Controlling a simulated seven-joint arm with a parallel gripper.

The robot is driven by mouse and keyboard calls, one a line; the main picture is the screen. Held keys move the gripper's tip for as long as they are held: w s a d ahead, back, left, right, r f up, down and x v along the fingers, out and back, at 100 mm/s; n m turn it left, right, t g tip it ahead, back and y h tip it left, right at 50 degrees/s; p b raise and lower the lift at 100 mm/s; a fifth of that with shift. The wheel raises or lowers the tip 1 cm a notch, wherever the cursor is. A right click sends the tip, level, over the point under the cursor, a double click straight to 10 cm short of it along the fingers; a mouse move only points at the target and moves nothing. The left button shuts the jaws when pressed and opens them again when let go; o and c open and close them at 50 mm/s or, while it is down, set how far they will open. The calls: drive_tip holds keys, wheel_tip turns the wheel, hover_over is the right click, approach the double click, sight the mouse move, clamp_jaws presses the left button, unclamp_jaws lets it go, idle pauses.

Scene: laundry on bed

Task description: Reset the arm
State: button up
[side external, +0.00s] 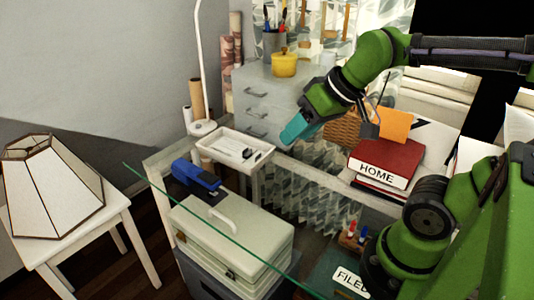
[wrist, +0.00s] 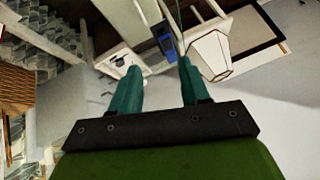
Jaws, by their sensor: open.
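My green arm reaches in from the right in the side external view. My gripper (side external: 296,128) has teal fingers and hangs in the air above the glass desk, pointing down and left. In the wrist view my gripper (wrist: 158,75) shows two teal fingers spread apart with nothing between them. It is open and empty. A white tray (side external: 232,148) with small items lies below and left of it in the side external view. The tray also shows beyond the fingers in the wrist view (wrist: 113,68).
A blue stapler (side external: 196,180) sits near a pale toolbox (side external: 225,240) on the left. Red HOME binders (side external: 385,160), an orange paper (side external: 394,124) and a wicker basket (side external: 342,128) stand to the right. Drawers (side external: 262,100) with a yellow pot (side external: 284,65) stand behind. A lampshade (side external: 45,185) is far left.

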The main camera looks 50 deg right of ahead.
drive_tip(key=shift+s+a+f+m+t, duration=0.15)
drive_tip(key=shift+s+f+m, duration=0.25)
drive_tip(key=shift+s, duration=0.2)
drive_tip(key=shift+s+a+f+m+t, duration=0.15)
drive_tip(key=shift+s+f+m, duration=0.15)
drive_tip(key=shift+s+m, duration=0.25)
idle(0.4)
